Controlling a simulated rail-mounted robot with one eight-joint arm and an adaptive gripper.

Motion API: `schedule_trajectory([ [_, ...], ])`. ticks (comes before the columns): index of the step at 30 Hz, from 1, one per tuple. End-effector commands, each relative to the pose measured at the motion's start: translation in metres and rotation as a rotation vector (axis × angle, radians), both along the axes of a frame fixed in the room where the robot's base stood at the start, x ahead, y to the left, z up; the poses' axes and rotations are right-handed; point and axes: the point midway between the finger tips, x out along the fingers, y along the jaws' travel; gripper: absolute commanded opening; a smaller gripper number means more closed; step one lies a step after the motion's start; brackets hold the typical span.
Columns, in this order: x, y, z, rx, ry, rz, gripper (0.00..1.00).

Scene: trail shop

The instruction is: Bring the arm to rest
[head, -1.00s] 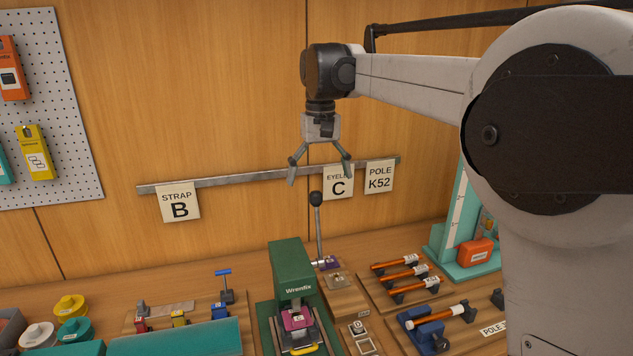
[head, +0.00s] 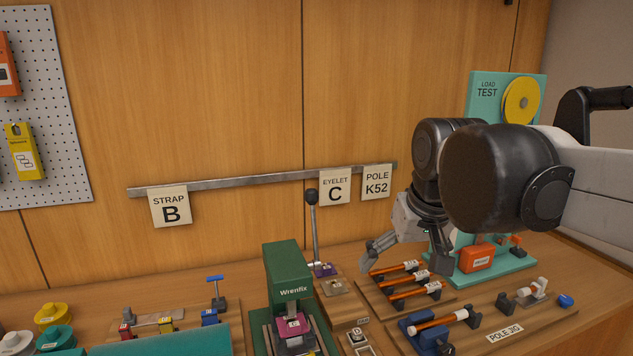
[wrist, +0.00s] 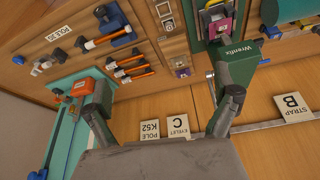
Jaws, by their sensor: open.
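My gripper (head: 408,262) is open and empty. In the head view it hangs at the right, with its fingers pointing down, over or in front of the pole rack. My dark wrist joint hides part of the teal load test stand (head: 485,95) behind it. In the wrist view the two fingers (wrist: 165,112) are spread wide with nothing between them. I cannot tell the exact height of the fingertips above the orange poles (head: 412,292).
A green Wrenfix press (head: 288,268) with an upright lever (head: 313,225) stands left of the gripper. A pole fixture (head: 436,322) lies in front, and an orange box (head: 477,258) sits on the stand. A metal rail with cards (head: 240,183) crosses the wall, whose upper part is clear.

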Motion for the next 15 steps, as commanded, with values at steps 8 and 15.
schedule_trajectory([
  [8, -0.07, -0.03, -0.07, 0.011, -0.111, -0.058, 0.95],
  [15, -0.115, -0.046, -0.126, 0.015, -0.195, -0.098, 0.95],
])
